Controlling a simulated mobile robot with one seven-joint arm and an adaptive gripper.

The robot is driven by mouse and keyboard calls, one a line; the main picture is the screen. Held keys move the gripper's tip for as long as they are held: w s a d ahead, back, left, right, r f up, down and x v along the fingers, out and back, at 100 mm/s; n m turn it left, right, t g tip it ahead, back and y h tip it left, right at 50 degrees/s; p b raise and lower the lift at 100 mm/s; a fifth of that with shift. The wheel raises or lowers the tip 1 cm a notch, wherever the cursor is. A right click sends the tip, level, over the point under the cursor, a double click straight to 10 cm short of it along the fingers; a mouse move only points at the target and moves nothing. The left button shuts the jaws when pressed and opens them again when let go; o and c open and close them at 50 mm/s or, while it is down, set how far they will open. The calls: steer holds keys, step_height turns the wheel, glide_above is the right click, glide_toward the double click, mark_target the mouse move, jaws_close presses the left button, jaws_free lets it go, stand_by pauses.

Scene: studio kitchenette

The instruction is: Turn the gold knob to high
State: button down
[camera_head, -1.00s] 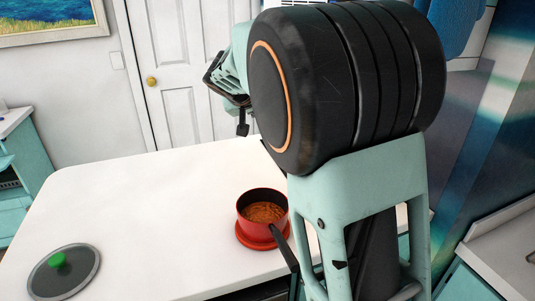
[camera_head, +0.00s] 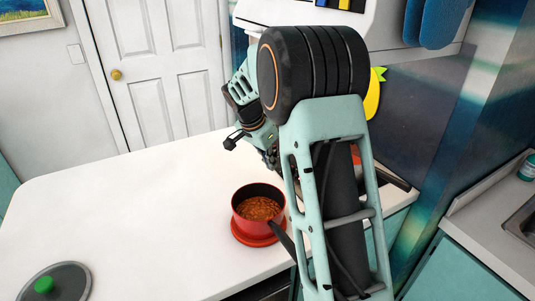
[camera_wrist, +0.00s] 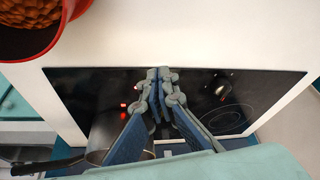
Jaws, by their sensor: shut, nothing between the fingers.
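My gripper (camera_wrist: 160,76) is shut and empty, above the black cooktop (camera_wrist: 85,85) in the wrist view. In the head view my arm hides the fingertips and most of the cooktop. Small red lights glow on the cooktop, left of my fingers in the wrist view. A small dark and shiny shape (camera_wrist: 221,92) shows to their right; I cannot tell whether it is a knob or a reflection. I cannot make out a gold knob on the cooktop. The only clear gold knob is the doorknob (camera_head: 116,75) on the white door, far from my gripper.
A red pot (camera_head: 236,205) of brown food stands on the white counter (camera_head: 140,215), left of my arm. A glass lid with a green knob (camera_head: 44,285) lies farther left. A pan (camera_wrist: 105,135) with a dark handle is at lower left in the wrist view. The counter's middle is clear.

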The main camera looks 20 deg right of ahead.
steer(key=x, duration=0.4)
steer(key=shift+w+d+r+p, duration=0.15)
steer(key=shift+w+d+p, duration=0.45)
steer(key=shift+d, duration=0.45)
steer(key=shift+w+d, duration=0.5)
steer(key=shift+d, duration=0.1)
